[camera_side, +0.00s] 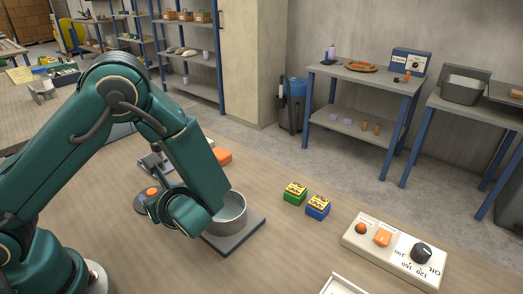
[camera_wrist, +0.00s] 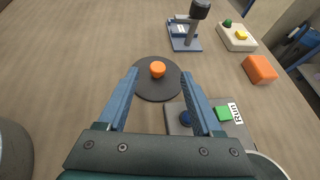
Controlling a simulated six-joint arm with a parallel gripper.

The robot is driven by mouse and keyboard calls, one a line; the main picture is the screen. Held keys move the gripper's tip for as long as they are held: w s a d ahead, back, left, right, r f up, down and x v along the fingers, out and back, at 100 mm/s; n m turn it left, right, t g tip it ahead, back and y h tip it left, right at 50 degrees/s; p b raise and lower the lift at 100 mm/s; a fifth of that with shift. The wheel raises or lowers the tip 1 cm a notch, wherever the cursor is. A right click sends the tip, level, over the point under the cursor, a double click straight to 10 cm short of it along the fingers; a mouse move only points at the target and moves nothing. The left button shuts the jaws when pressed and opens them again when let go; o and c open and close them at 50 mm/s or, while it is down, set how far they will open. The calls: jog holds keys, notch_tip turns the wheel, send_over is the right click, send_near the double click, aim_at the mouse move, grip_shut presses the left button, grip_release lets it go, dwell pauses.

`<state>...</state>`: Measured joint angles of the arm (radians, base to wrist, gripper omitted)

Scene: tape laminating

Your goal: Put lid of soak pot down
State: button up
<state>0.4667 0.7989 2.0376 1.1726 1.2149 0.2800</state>
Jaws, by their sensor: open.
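The lid is a dark round disc (camera_wrist: 150,88) with an orange knob (camera_wrist: 158,69), lying flat on the wooden table. It also shows in the side view (camera_side: 141,205), left of the soak pot. The soak pot (camera_side: 232,212) is a grey metal pot standing open on a dark square base, partly hidden behind my arm. My gripper (camera_wrist: 160,74) is open and empty. In the wrist view its two blue fingers point over the lid, with the tips on either side of the knob and apart from it. Its exact height above the lid is hard to tell.
A small press-like stand (camera_wrist: 187,38), an orange block (camera_wrist: 260,69) and a box with a green Run button (camera_wrist: 223,113) are near the lid. Green (camera_side: 295,194) and blue (camera_side: 317,207) blocks and a control panel (camera_side: 392,250) lie right of the pot.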

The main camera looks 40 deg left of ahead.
aim_at(152, 191)
jog(key=shift+s+f, duration=0.15)
jog(key=shift+f, duration=0.1)
jog(key=shift+a+f, duration=0.15)
jog(key=shift+x, duration=2.25)
grip_shut()
